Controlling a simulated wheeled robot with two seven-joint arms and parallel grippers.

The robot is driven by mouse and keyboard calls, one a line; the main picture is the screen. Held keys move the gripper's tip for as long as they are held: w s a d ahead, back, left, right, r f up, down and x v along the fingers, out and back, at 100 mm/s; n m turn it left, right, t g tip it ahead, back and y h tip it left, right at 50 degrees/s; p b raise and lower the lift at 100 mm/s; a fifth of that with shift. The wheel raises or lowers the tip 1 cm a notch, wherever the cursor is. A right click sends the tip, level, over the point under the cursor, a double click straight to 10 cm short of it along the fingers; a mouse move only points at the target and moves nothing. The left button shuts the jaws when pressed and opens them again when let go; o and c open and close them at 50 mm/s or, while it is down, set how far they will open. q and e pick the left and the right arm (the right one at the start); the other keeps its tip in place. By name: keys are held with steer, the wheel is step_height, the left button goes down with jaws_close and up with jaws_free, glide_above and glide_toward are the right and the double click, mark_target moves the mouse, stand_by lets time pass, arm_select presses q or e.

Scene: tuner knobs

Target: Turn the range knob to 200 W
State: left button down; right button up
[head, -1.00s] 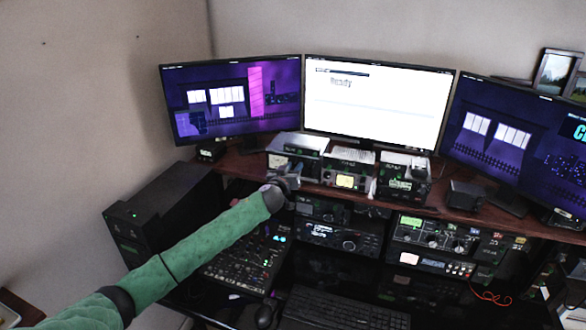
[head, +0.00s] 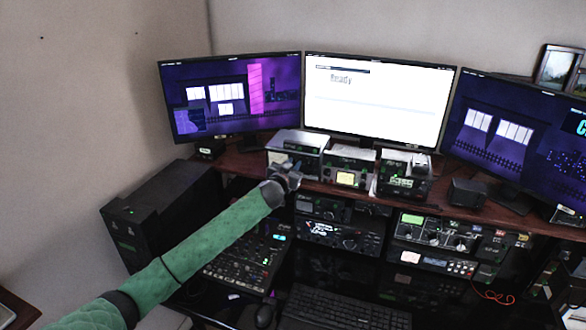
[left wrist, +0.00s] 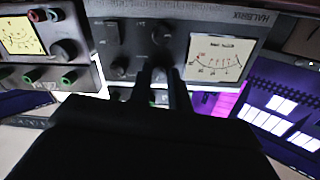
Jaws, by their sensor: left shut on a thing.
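The tuner with the white power meter, marked HALBRIK (left wrist: 235,16), fills the upper middle of the left wrist view, seen upside down or steeply tilted. In the head view it is the left box (head: 297,140) on the shelf. Its front carries several dark knobs, one (left wrist: 162,33) just beyond my fingertips. My left gripper (left wrist: 158,74) is shut on a knob at the tuner's front; the fingers hide most of it. The knob's label and pointer are too dark to read. In the head view my left gripper (head: 288,172) is against the tuner's front. My right gripper is not in view.
A unit with a lit yellow meter (head: 346,179) stands close right of the tuner, and another box (head: 404,178) beyond it. Monitors (head: 380,100) stand behind. A mixer (head: 243,262) and a keyboard (head: 345,308) lie below. A black case (head: 160,215) stands left.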

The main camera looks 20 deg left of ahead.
arm_select(q)
steer(key=shift+m+b, duration=0.4)
steer(key=shift+m, duration=1.2)
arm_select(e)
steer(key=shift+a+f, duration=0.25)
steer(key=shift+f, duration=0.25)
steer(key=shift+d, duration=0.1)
arm_select(q)
steer(key=c, duration=1.3)
jaws_free()
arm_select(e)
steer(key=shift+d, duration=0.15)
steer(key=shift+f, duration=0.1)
arm_select(q)
steer(key=shift+s+f, duration=0.1)
steer(key=shift+s, duration=0.15)
steer(key=s+b, duration=0.4)
steer(key=s, duration=0.3)
steer(key=shift+s+a+r, duration=0.15)
steer(key=shift+a+r, duration=0.1)
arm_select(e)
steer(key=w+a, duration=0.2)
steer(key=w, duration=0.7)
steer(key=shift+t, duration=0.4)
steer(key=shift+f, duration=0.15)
